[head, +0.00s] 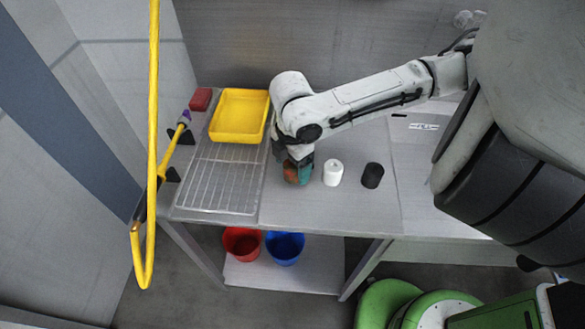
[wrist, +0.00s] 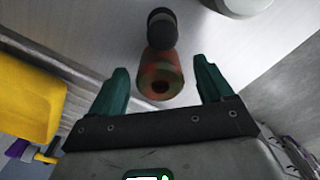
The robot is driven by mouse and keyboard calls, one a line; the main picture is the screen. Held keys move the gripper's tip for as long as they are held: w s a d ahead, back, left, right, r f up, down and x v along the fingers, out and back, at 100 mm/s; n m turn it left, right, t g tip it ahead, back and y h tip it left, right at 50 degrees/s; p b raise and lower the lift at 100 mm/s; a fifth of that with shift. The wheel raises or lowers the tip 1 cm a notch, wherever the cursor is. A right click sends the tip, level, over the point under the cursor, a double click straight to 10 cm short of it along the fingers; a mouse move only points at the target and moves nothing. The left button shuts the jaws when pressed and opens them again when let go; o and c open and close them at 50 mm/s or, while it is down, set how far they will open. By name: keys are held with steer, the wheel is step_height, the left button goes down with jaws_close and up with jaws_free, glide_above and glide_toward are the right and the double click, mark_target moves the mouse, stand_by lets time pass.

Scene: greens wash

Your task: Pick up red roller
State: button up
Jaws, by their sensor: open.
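The red roller (head: 291,172) stands on the grey worktop, partly hidden by my gripper in the head view. In the wrist view the red roller (wrist: 163,73) is a reddish, shaded cylinder with a dark hole in its end. My gripper (head: 299,172) is open and low over the worktop, close around the roller. In the wrist view its two teal fingers (wrist: 162,80) lie on either side of the roller, with a visible gap at each side.
A white roller (head: 333,173) and a black roller (head: 372,176) stand to the right. A yellow tray (head: 238,138), wire rack (head: 222,178) and red block (head: 200,99) lie left. Red (head: 242,246) and blue (head: 285,250) buckets sit below. A yellow pole (head: 152,130) stands in front at left.

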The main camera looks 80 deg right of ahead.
steer(key=c, duration=1.1)
steer(key=shift+c, duration=0.3)
steer(key=shift+r, duration=0.15)
